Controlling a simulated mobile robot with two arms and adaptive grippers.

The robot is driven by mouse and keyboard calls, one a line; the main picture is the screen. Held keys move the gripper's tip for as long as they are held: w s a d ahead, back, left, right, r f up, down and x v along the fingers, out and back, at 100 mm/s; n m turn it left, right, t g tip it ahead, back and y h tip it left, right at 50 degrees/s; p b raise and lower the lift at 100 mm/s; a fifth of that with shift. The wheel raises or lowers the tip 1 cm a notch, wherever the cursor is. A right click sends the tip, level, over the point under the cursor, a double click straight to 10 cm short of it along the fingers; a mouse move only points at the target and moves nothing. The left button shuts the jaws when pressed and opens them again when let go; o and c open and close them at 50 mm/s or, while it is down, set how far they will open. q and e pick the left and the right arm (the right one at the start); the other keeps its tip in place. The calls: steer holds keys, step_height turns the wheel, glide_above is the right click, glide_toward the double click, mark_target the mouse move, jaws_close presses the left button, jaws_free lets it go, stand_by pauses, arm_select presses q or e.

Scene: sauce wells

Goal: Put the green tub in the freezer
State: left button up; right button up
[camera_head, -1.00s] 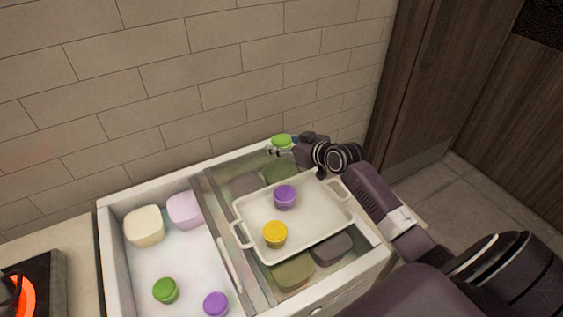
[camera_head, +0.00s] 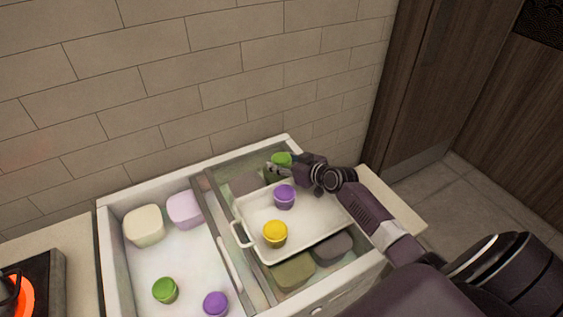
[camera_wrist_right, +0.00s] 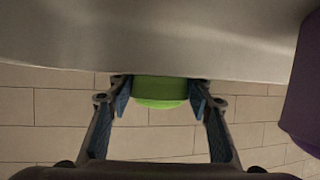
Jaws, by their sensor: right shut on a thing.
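My right gripper (camera_head: 283,168) is shut on a green tub (camera_head: 281,158) at the back of the chest, past the tray. In the right wrist view the green tub (camera_wrist_right: 160,90) sits between the two fingers. The freezer (camera_head: 112,245) is a pale-rimmed chest. Its frosty left compartment is open at the top. Its right part appears to be under a glass pane, with a white tray (camera_head: 300,222) above it. Another green tub (camera_head: 165,291) stands in the left compartment. My left gripper is not in view.
The tray holds a purple tub (camera_head: 285,197) and a yellow tub (camera_head: 275,234). The left compartment also holds a cream block (camera_head: 145,226), a lilac block (camera_head: 185,210) and a purple tub (camera_head: 215,304), with bare frost between. A glowing burner (camera_head: 22,297) is at far left.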

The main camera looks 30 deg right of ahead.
steer(key=o, duration=1.2)
